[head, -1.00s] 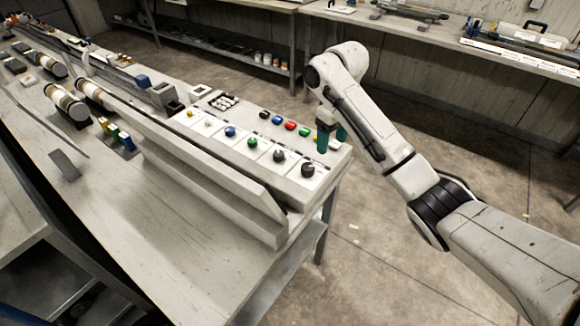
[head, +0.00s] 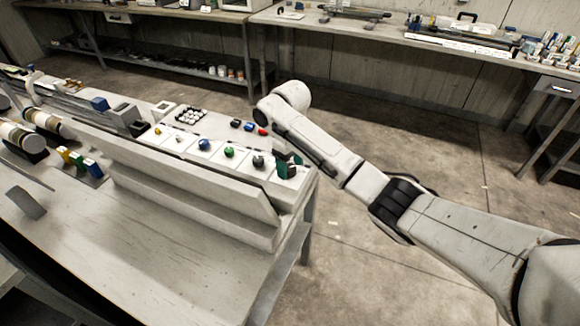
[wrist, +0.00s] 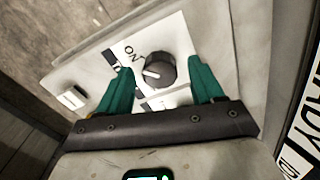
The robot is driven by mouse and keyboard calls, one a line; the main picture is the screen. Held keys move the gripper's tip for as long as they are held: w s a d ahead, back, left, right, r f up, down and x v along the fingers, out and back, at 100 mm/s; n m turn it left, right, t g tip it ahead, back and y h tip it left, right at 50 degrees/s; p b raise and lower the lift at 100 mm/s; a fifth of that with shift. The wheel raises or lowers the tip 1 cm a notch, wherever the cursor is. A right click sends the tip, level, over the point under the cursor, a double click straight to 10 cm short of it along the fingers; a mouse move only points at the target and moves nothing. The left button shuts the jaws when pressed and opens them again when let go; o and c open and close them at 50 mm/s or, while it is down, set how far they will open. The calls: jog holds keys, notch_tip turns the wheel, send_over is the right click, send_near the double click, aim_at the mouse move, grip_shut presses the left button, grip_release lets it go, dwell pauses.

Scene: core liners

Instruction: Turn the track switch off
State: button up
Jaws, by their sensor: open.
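A black rotary knob (wrist: 158,70) with a pale pointer line sits on a white plate (wrist: 118,62) in the wrist view. The word ON is printed beside it, and the other lettering is partly covered. My gripper (wrist: 160,64) is open, with one green finger on each side of the knob; I cannot tell whether they touch it. In the head view my gripper (head: 289,165) is at the near right end of the control panel (head: 216,121) and hides this last knob. No label in view reads track.
Other panel knobs are black (head: 258,161), green (head: 229,152), blue (head: 204,144) and yellow (head: 158,130). Coloured buttons (head: 249,126) run behind them. A raised long rail (head: 195,185) lies along the panel's front. Open floor lies right of the bench.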

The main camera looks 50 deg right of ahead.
jog(key=shift+f, duration=0.7)
jog(key=shift+c, duration=0.4)
jog(key=c, duration=1)
